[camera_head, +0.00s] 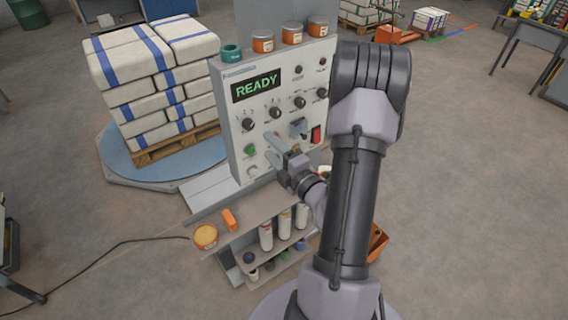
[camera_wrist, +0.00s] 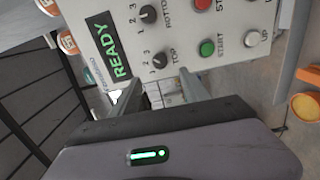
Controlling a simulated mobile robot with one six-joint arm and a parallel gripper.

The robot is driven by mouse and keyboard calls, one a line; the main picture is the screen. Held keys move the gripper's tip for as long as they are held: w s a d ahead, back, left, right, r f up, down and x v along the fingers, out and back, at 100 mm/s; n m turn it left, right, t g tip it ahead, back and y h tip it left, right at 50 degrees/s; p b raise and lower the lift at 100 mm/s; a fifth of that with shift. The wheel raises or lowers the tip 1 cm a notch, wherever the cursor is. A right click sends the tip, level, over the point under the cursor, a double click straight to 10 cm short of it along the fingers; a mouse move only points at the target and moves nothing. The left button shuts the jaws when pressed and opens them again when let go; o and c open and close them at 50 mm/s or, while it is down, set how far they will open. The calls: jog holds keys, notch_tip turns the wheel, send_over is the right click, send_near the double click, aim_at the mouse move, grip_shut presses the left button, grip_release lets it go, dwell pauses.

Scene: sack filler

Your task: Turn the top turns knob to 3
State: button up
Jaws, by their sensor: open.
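The top turns knob (camera_head: 248,124) is a round black dial at the left end of the knob row, below the READY display on the white control panel (camera_head: 241,148). In the wrist view the panel appears turned sideways, and the knob (camera_wrist: 160,60) shows a label starting "TOP" and the numbers 1, 2 and 3 around it. Its pointer is too small to read. My gripper (camera_head: 269,149) is open and empty in front of the panel, lower and to the right of the knob. In the wrist view my gripper (camera_wrist: 160,80) has its fingers spread, with the knob apart, just beyond the tips.
A second knob (camera_wrist: 148,13) and a green START button (camera_wrist: 207,48) sit close by. Cans and a teal roll (camera_head: 231,53) stand on the panel's top. A shelf (camera_head: 262,205) with bottles juts out below. Stacked sacks (camera_head: 150,75) stand behind left.

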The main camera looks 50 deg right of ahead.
jog(key=p+v, duration=0.4)
jog(key=v, duration=0.2)
jog(key=shift+s, duration=0.35)
jog(key=shift+w+a, duration=0.1)
